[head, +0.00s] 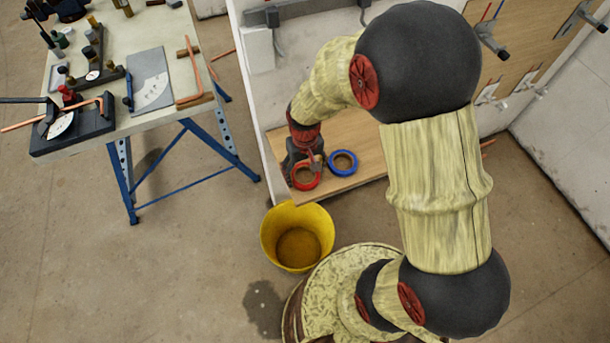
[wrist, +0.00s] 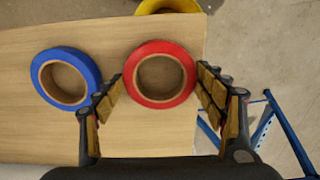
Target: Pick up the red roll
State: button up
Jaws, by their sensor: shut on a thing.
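The red roll (wrist: 160,47) is a ring of red tape with a brown core. In the wrist view it sits between the two fingers of my gripper (wrist: 160,76), which press on its left and right sides. In the head view the red roll (head: 307,186) shows at the near left corner of a wooden board (head: 362,135), partly covered by my gripper (head: 305,165) above it. I cannot tell whether the roll still touches the board.
A blue roll (head: 343,172) lies on the board close to the right of the red one. A yellow bucket (head: 270,240) stands on the floor below the board's near edge. A workbench with tools and copper pipes (head: 98,133) stands at the left.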

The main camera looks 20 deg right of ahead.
jog(key=shift+r, duration=0.1)
jog(key=shift+r, duration=0.65)
jog(key=s+d+r+p, duration=0.5)
jog(key=s+d+r, duration=0.4)
jog(key=d+r, duration=0.1)
jog(key=shift+s+d+r, duration=0.15)
jog(key=shift+d+r, duration=0.15)
jog(key=shift+r, duration=0.45)
